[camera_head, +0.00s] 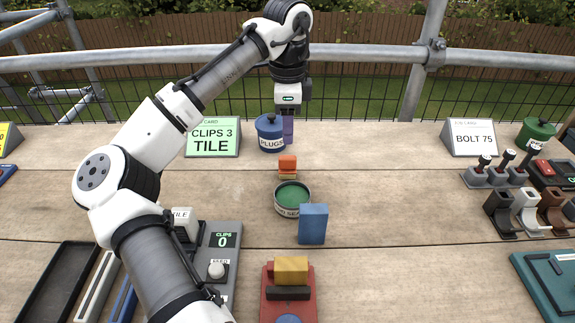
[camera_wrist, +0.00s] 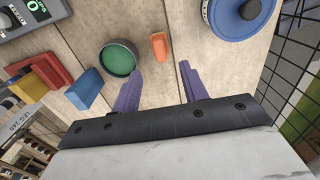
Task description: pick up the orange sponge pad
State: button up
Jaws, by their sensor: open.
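The orange sponge pad (camera_head: 287,165) is a small orange block with a paler lower part. It lies on the planks just behind a round tin with a green inside (camera_head: 292,197). In the wrist view the pad (camera_wrist: 158,47) lies beyond the fingertips, roughly in line with the gap between them. My gripper (camera_head: 288,140) has purple fingers and points down behind the pad, beside the blue PLUGS pot (camera_head: 270,134). In the wrist view my gripper (camera_wrist: 159,70) is open and empty, with nothing between the fingers.
A blue block (camera_head: 313,224) stands in front of the tin. A red tool with a yellow block (camera_head: 290,270) is nearer. The CLIPS 3 TILE card (camera_head: 212,137) stands at the left. The planks right of centre are clear. A mesh fence (camera_head: 350,105) runs behind.

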aim_at(287, 157)
notch_tip(287, 157, down, 9)
jog(key=shift+f+p, duration=0.15)
jog(key=shift+p, duration=0.15)
jog(key=shift+c, duration=0.2)
grip_shut()
